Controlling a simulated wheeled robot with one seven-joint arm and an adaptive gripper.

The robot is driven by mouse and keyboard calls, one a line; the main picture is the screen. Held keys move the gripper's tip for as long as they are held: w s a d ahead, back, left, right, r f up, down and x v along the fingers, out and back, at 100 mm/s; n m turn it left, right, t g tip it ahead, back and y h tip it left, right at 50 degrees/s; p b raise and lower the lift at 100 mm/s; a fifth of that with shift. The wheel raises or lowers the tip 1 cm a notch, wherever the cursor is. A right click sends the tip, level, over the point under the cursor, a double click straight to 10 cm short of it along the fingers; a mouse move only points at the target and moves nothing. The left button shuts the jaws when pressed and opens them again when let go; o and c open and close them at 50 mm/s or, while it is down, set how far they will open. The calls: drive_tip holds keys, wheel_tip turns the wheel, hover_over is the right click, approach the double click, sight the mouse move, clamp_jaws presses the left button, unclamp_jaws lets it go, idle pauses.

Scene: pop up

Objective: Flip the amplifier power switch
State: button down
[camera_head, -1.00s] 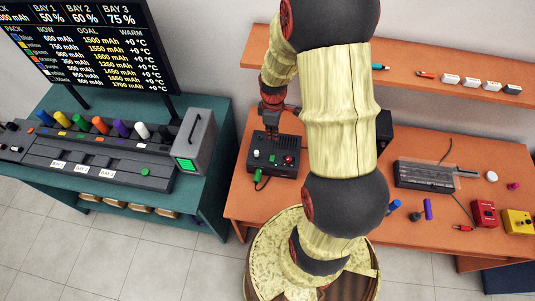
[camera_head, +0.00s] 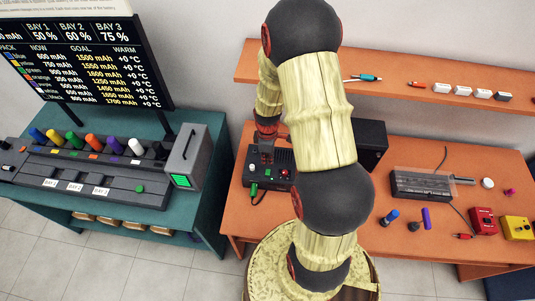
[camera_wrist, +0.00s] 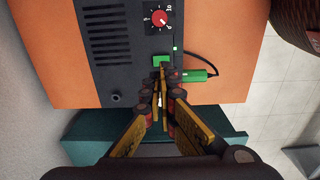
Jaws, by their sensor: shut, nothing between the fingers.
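The amplifier, a small black box (camera_head: 257,184) with a red knob and a green switch, sits at the left end of the orange table. In the wrist view its black panel (camera_wrist: 110,45) shows the red knob (camera_wrist: 160,18), the green switch (camera_wrist: 161,60) and a small lit green light (camera_wrist: 176,48). My gripper (camera_wrist: 163,68) is shut and empty, its fingertips at the edge of the green switch. I cannot tell whether they touch it.
A green plug (camera_wrist: 195,76) with a cable sits close beside the fingertips. A larger black box (camera_head: 371,143) stands behind my arm. A grey device (camera_head: 420,185), red and yellow boxes (camera_head: 517,227) lie to the right. A teal bench (camera_head: 205,205) stands left, across a gap.

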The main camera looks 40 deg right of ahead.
sight(268, 172)
drive_tip(key=shift+f, duration=3.15)
drive_tip(key=shift+w+d+f+g+y, duration=0.15)
drive_tip(key=shift+d+f+g+y, duration=0.05)
drive_tip(key=shift+f+g+y, duration=0.25)
drive_tip(key=shift+b, duration=0.3)
drive_tip(key=shift+s+a+f, duration=0.15)
drive_tip(key=shift+s, duration=0.05)
